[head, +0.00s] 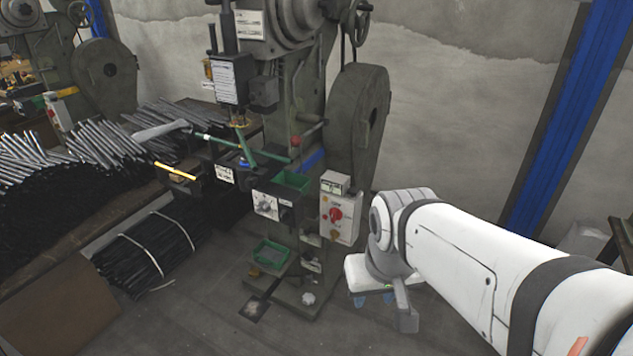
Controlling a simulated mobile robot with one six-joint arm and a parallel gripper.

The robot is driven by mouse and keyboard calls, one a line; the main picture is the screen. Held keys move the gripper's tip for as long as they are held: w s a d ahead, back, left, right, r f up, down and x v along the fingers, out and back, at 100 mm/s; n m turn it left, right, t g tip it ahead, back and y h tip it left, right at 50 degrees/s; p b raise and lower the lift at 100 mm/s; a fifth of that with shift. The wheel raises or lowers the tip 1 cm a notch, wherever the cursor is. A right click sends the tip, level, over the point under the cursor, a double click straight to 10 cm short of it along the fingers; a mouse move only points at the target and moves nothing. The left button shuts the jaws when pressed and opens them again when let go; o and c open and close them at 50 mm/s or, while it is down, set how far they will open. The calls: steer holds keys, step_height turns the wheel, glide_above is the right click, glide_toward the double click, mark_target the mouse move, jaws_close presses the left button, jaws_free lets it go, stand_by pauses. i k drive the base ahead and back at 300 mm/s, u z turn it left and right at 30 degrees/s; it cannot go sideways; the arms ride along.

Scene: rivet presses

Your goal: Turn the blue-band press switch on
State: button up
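The press with the blue band (312,160) stands in the middle of the head view; the band crosses its column low down. Its switch box (348,222) is pale, on the right front of the press, with a red rotary knob (336,214). The knob's exact setting is too small to read. My white arm comes in from the right. My gripper (376,298) hangs low, below and to the right of the switch box, apart from it. Small blue parts show at its underside; its fingers are too unclear to tell their opening. I see nothing held.
A second press (100,75) with a yellow band and its own red-knob box (58,114) stands at the far left. Bundled rods (145,250) lie at left. The floor in front is open.

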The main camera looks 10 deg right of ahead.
mark_target(335, 215)
steer(key=z, duration=0.1)
steer(key=i, duration=1)
steer(key=u, duration=0.3)
steer(key=k, duration=0.2)
steer(key=u, duration=0.3)
